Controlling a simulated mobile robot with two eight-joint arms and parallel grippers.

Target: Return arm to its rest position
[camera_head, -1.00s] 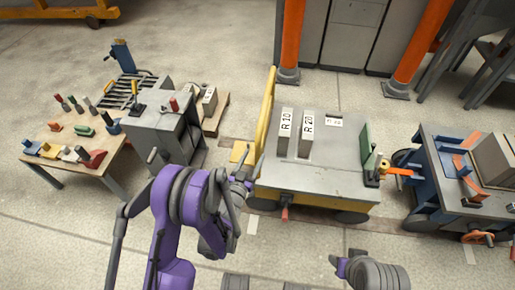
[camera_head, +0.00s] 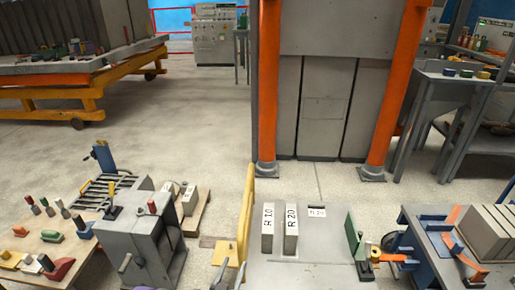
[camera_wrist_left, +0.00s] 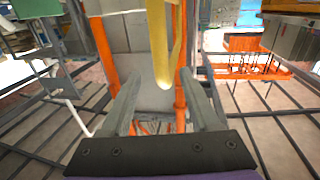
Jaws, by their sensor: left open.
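My left gripper (camera_head: 229,275) just shows at the bottom edge of the head view, beside the yellow upright bar (camera_head: 245,220) of the grey cart. In the left wrist view its two grey fingers (camera_wrist_left: 162,82) are spread apart and nothing is gripped. The yellow bar (camera_wrist_left: 163,45) shows in line with the gap between them; I cannot tell how far beyond the fingers it is. Most of my left arm is below the head view. My right gripper is not in view.
The grey cart top (camera_head: 320,245) bears blocks marked R 10 (camera_head: 267,228) and R 20 (camera_head: 291,230). A grey cabinet (camera_head: 138,245) and a wooden tool table (camera_head: 60,262) stand left. A workbench (camera_head: 425,240) stands right. Orange posts (camera_head: 268,90) rise behind; open floor lies back left.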

